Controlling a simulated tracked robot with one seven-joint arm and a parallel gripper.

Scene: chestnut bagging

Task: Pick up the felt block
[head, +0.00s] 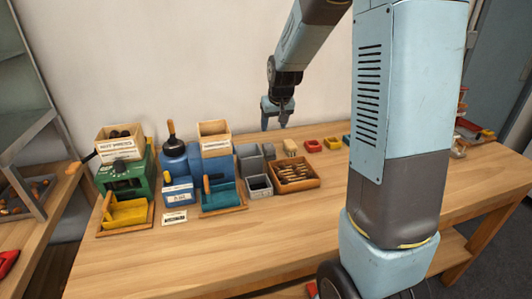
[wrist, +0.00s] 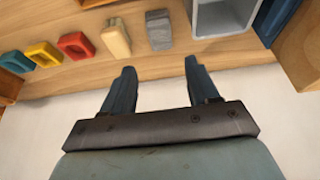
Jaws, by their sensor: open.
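A small grey block (wrist: 158,30), which looks like the felt block, lies on the wooden bench. In the head view the grey block (head: 268,152) sits between a grey container and a beige block. The beige block (wrist: 115,38) lies beside it, with a gap between them; it also shows in the head view (head: 290,147). My gripper (head: 274,126) is open and empty, above the back of the bench near the wall. In the wrist view the fingers of my gripper (wrist: 159,66) are apart, with the grey block beyond their tips and not touching them.
Grey bins (head: 258,187) and a wooden tray of dark items (head: 295,176) stand in front of the grey block. A red dish (head: 312,146) and a yellow dish (head: 333,143) lie to the right. Blue and green machines stand left. The bench's front (head: 210,255) is clear.

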